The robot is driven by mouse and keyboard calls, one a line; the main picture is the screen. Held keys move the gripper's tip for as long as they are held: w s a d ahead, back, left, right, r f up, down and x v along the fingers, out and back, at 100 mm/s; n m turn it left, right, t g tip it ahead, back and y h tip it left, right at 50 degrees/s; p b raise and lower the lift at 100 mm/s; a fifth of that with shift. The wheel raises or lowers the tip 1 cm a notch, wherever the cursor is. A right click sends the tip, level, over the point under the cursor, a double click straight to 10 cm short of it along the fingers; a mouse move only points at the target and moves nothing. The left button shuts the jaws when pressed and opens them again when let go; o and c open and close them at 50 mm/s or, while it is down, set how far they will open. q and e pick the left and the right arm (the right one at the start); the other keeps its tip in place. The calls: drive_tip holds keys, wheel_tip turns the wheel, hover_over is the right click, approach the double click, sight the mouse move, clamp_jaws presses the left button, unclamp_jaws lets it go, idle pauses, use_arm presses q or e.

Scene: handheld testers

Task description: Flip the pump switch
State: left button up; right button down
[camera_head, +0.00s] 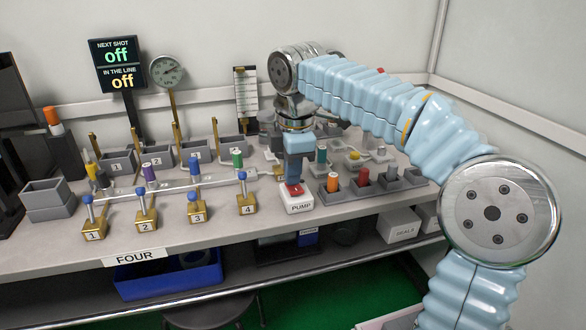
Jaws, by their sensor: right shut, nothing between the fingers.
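The pump switch (299,203) is a white box labelled PUMP near the front edge of the bench, with a red part on top. My right gripper (293,183) points straight down onto the red part, its tips at or just above it. I cannot tell whether they touch. The gripper is shut and holds nothing. It hides part of the switch's top, so I cannot tell the switch's position. My left gripper is not in view. The display sign (117,65) at the back reads "NEXT SHOT off" and "IN THE LINE off".
Numbered brass valves with blue-knobbed levers, such as valve 4 (247,205), stand left of the switch along a pipe. Grey holders with coloured testers, such as the red one (363,178), stand close on its right. A pressure gauge (167,72) rises behind. A blue bin (170,280) sits below.

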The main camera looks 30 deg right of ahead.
sight(295, 189)
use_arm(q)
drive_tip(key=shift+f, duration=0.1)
use_arm(e)
drive_tip(key=shift+s+a+f, duration=0.1)
drive_tip(key=shift+s, duration=0.1)
drive_tip(key=shift+s+a+r, duration=0.1)
drive_tip(key=shift+s+r, duration=0.1)
drive_tip(key=shift+s, duration=0.35)
drive_tip(key=shift+r+p, duration=0.3)
drive_tip(key=shift+r, duration=0.05)
drive_tip(key=r+p, duration=0.4)
drive_tip(key=shift+s+a, duration=0.15)
drive_tip(key=shift+s, duration=0.05)
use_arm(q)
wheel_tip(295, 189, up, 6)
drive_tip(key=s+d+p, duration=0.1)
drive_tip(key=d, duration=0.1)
use_arm(e)
wheel_tip(295, 189, up, 9)
drive_tip(key=s, duration=0.1)
drive_tip(key=shift+s, duration=0.25)
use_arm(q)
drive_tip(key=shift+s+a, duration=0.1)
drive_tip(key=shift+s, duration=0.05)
use_arm(e)
drive_tip(key=shift+a, duration=0.1)
